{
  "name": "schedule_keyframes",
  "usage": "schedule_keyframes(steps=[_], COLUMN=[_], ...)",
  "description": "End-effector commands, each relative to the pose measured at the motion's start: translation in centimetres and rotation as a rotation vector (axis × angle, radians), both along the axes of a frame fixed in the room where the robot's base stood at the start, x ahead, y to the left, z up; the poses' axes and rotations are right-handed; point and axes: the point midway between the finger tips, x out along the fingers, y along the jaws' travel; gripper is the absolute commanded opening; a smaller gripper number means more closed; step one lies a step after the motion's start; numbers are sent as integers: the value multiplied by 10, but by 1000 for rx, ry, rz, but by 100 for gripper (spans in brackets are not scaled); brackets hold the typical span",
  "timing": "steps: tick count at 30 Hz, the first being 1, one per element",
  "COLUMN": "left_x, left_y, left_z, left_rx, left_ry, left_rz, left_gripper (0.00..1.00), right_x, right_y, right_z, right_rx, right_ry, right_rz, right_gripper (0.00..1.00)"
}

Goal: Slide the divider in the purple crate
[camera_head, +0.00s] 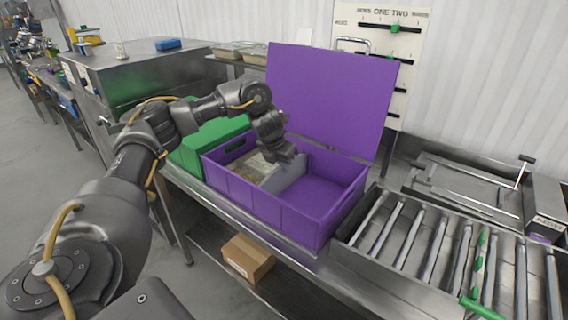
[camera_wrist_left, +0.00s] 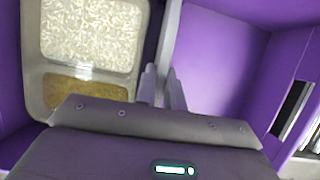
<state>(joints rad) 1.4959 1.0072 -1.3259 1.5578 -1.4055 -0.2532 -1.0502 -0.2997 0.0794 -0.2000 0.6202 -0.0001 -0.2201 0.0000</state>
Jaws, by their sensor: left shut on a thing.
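The purple crate (camera_head: 250,200) stands on the metal bench with its purple lid (camera_head: 328,95) raised at the back. A grey divider (camera_head: 290,172) stands across its inside and splits it into a left and a right compartment. My left gripper (camera_head: 287,158) reaches down into the crate and is shut on the divider; the wrist view shows its fingers (camera_wrist_left: 163,92) on either side of the divider (camera_wrist_left: 170,45). A tray of rice (camera_wrist_left: 90,35) with a brown section sits in the left compartment, close to the divider. The right compartment (camera_head: 322,192) looks empty. My right gripper is not in view.
A green crate (camera_head: 210,140) stands just left of the purple one. A roller conveyor (camera_head: 440,245) lies to the right. A board marked "ONE TWO" (camera_head: 380,50) is behind the lid. A cardboard box (camera_head: 248,258) sits on the lower shelf.

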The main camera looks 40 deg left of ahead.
Motion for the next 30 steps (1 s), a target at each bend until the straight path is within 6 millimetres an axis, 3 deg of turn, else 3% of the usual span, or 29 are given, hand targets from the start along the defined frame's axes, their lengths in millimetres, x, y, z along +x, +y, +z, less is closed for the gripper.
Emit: schedule_keyframes(steps=[6, 7, 12, 18, 24, 30], left_x=[0, 0, 0, 0, 0, 0], left_y=[0, 0, 0, 0, 0, 0], left_z=[0, 0, 0, 0, 0, 0], left_rx=[0, 0, 0, 0, 0, 0], left_ry=[-1, -1, -1, 0, 0, 0], left_rz=[0, 0, -1, -1, -1, -1], left_gripper=[0, 12, 34, 36, 58, 58], right_x=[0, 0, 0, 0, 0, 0], right_y=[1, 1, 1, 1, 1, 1], right_z=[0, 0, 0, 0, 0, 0], right_rx=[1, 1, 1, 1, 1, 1], right_ry=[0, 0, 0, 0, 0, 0], right_rz=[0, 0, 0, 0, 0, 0], right_gripper=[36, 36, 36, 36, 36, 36])
